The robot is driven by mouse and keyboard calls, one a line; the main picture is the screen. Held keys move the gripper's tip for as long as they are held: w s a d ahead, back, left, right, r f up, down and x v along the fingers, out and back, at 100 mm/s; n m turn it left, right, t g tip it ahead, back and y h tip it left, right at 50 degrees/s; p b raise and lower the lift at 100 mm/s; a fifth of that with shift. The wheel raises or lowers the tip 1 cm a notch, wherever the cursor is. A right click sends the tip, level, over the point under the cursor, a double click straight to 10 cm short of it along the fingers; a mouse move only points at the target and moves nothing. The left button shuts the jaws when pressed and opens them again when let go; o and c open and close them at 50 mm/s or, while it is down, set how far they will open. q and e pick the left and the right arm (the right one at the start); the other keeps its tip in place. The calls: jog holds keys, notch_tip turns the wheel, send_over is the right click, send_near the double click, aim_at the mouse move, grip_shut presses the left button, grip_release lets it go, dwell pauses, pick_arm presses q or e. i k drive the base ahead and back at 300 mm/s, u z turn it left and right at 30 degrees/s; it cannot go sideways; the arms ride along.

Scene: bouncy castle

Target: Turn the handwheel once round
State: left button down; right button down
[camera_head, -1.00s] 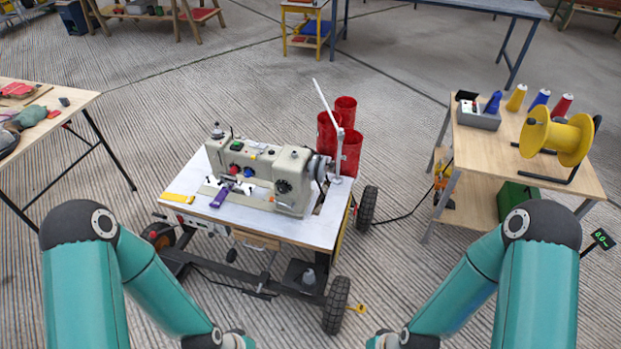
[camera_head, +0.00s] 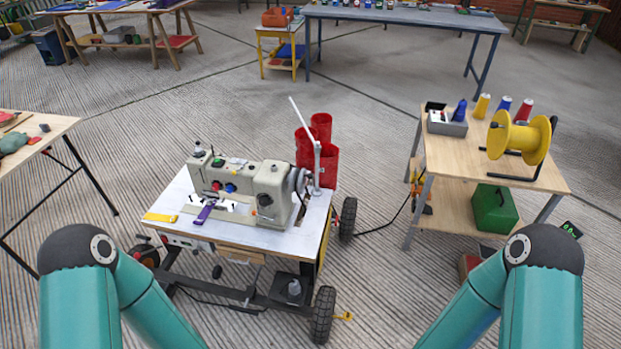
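The handwheel (camera_head: 298,181) is a small grey wheel on the right end of a beige sewing machine (camera_head: 270,190). The machine stands on a white-topped wheeled table (camera_head: 240,238) ahead of me, left of centre. The handwheel is seen nearly edge-on, partly in front of the red cylinders. My two teal arms come in from the lower left and lower right and run out of the bottom of the picture. Neither gripper is in view. No part of my arms touches the machine or its table.
Red cylinders (camera_head: 322,128) and a white post (camera_head: 316,165) stand just behind the handwheel. A wooden cart (camera_head: 470,155) with a yellow spool (camera_head: 518,138) is at the right. A dark cable (camera_head: 385,228) runs across the floor between them. Another table (camera_head: 55,128) is at the left.

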aim_at(303, 176)
jog(key=i, duration=0.85)
jog(key=u, duration=0.05)
